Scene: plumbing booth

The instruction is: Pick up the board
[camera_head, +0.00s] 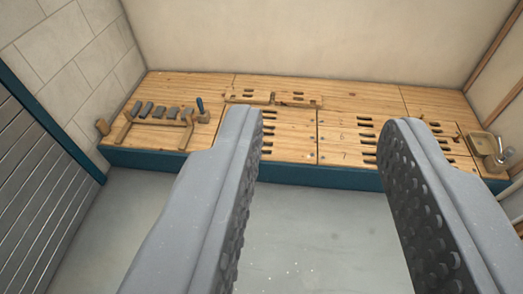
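My gripper (322,125) is open and empty, its two grey studded fingers reaching up from the bottom of the view. They are well short of the wooden workbench (350,98) at the back wall. Two small slotted wooden boards, one at left (249,97) and one at right (297,100), lie side by side near the middle of the bench top. Larger panels with rows of slots lie in front of and beside them. I cannot tell which piece is the task's board. My fingers hide parts of the bench front.
A wooden rack (160,120) with several grey pieces and a blue-handled tool (200,105) is on the bench's left. A small basin with a tap (488,147) is at its right end. A slatted shutter (40,185) stands at left. Grey floor (310,225) before the bench is clear.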

